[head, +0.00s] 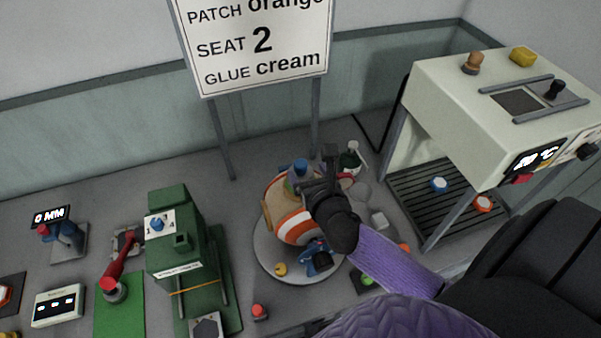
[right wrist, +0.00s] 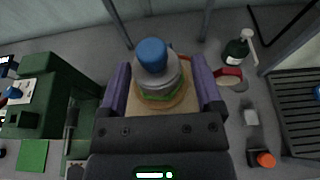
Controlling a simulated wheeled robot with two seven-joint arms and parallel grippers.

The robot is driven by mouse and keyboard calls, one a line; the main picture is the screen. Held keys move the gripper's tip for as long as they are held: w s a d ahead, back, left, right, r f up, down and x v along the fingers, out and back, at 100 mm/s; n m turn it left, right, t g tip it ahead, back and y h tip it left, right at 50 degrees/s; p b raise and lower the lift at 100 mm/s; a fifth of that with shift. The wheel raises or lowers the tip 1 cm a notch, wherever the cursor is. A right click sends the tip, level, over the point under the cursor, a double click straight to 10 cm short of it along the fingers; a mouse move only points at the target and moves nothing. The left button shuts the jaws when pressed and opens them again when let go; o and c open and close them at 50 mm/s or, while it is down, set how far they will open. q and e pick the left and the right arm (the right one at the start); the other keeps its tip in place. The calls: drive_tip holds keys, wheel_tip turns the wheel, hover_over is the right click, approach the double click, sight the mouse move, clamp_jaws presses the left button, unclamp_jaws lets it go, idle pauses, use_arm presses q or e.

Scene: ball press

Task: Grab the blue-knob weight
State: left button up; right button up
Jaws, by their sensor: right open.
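The blue-knob weight, a grey metal cylinder with a blue knob on top (head: 300,166), sits on top of the orange-and-white striped ball (head: 290,222). In the right wrist view the weight (right wrist: 153,58) stands between the two purple fingers, above a green layer and a tan ring. My right gripper (right wrist: 162,88) is open around the weight, with gaps on both sides. In the head view the right gripper (head: 318,184) comes in from the right over the ball and hides part of it. My left gripper is not in view.
The ball rests on a round grey plate (head: 262,262). A green press (head: 172,250) stands to its left. A pale machine (head: 450,105) with a slatted rack (head: 415,185) stands to its right. A green bottle (head: 350,160) is close behind the gripper. A sign (head: 262,45) stands behind.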

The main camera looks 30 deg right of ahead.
sight(298, 164)
drive_tip(key=x, duration=0.3)
drive_tip(key=b+x, duration=0.1)
drive_tip(key=x, duration=0.1)
drive_tip(key=shift+w+a+f, duration=0.2)
drive_tip(key=shift+w+a, duration=0.05)
drive_tip(key=shift+a, duration=0.1)
drive_tip(key=shift+s+r, duration=0.1)
drive_tip(key=shift+c, duration=1.1)
clamp_jaws()
drive_tip(key=shift+s+a+f, duration=0.1)
drive_tip(key=shift+s+f, duration=0.05)
drive_tip(key=shift+f, duration=0.1)
